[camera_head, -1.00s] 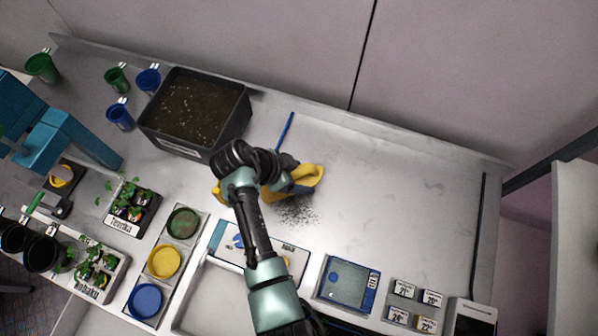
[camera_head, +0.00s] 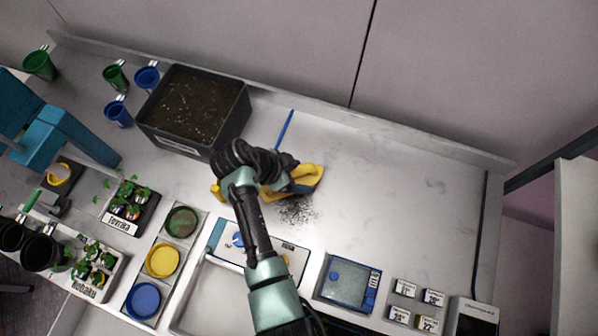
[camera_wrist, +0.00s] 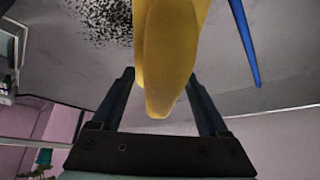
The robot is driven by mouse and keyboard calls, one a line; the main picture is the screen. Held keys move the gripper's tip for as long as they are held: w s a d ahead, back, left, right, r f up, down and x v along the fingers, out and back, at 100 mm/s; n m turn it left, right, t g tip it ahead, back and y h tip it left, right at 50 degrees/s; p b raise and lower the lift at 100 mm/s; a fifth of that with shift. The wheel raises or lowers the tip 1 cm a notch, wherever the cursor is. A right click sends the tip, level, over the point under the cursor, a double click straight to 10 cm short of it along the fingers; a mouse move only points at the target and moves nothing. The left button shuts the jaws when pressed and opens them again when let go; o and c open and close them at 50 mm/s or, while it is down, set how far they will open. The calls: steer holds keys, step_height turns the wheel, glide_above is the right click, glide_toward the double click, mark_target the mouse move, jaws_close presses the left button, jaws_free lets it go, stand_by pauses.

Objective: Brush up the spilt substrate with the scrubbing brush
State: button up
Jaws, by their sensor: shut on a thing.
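The yellow scrubbing brush (camera_head: 305,178) shows at the middle of the bench in the head view, partly hidden by my arm. My gripper (camera_wrist: 165,95) is shut on the brush; its yellow handle (camera_wrist: 166,60) runs up between the two dark fingers in the wrist view. The spilt substrate (camera_head: 298,211) is a patch of dark specks on the bench just below the brush in the head view. It also shows at the upper left of the wrist view (camera_wrist: 105,18), beside the brush. The bristles are hidden.
A thin blue stick (camera_head: 284,130) lies behind the brush. A dark tub of soil (camera_head: 225,135) stands to the left. A white and blue board (camera_head: 295,256) and a blue-framed tray (camera_head: 347,281) lie in front. The bench right of the specks is clear.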

steer(key=shift+f+b, duration=0.6)
steer(key=shift+f, duration=0.1)
